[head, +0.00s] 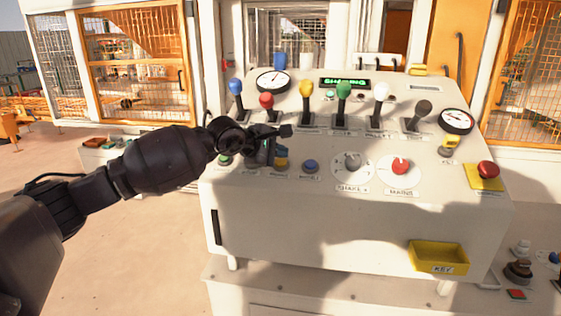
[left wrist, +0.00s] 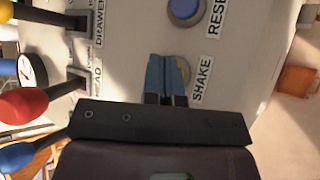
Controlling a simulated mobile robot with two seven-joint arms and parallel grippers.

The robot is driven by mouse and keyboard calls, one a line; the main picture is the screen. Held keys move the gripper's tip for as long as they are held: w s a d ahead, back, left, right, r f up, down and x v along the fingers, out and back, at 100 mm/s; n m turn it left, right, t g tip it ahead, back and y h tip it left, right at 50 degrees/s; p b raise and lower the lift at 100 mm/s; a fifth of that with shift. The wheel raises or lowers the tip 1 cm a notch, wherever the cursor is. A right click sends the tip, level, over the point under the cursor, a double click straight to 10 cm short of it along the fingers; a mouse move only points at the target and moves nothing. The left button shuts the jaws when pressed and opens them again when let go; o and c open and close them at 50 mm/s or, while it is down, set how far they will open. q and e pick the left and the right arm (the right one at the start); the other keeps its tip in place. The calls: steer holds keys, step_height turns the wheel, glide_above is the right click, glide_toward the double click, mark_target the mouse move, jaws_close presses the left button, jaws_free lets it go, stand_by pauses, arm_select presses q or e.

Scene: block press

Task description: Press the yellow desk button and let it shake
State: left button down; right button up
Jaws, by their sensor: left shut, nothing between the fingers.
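The yellow desk button (head: 282,163) sits in the lower row of the white sloping desk, left of a blue button (head: 310,166). In the left wrist view the yellow button (left wrist: 184,68) shows beside the SHAKE label, partly hidden behind my fingers. My left gripper (head: 272,155) is shut and empty, its blue fingertips (left wrist: 167,58) over the button. Whether they touch it or how far it is pressed, I cannot tell. My right gripper is not in view.
Several coloured levers, such as the red one (head: 267,100), stand behind the gripper. A green-lit display (head: 345,83) is at the top. Two dials, including the MAINS dial (head: 400,167), and a red mushroom button (head: 488,169) lie right. A yellow tray (head: 438,268) sits low.

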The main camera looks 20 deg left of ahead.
arm_select(q)
steer(key=shift+s+r+p, duration=0.2)
steer(key=shift+r+p, duration=0.05)
steer(key=shift+r, duration=0.3)
steer(key=shift+s+r+p, duration=0.2)
steer(key=shift+r+p, duration=0.05)
steer(key=shift+r, duration=0.3)
steer(key=shift+s+d+r+p, duration=0.1)
steer(key=shift+s+r+p, duration=0.2)
steer(key=shift+r, duration=0.3)
steer(key=shift+s+d+r+p, duration=0.1)
steer(key=shift+s+r+p, duration=0.15)
steer(key=shift+r, duration=0.3)
